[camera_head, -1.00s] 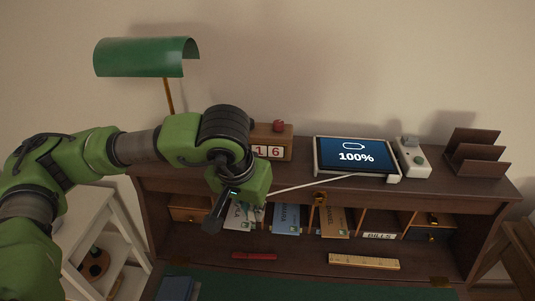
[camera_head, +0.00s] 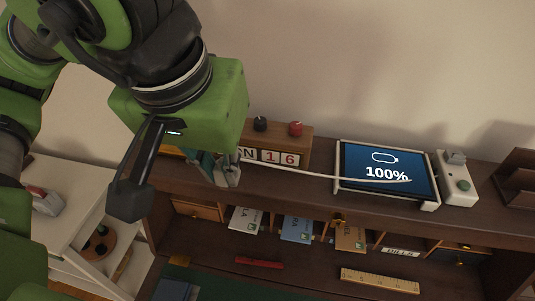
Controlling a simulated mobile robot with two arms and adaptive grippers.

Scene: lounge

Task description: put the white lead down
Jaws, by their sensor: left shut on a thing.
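My left gripper (camera_head: 228,172) is above the left part of the desk's top shelf, in front of the wooden date block. It is shut on the white lead (camera_head: 305,172); the held end is mostly hidden by the fingers. The lead runs right from the gripper, raised, and crosses in front of the lower part of the tablet (camera_head: 384,160), whose screen reads 100%. I cannot tell where its far end joins. My right gripper is not in view.
The date block (camera_head: 286,142) stands close behind my gripper. Envelopes (camera_head: 297,229) fill pigeonholes below. A red stick (camera_head: 259,263) and a ruler (camera_head: 380,281) lie lower down.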

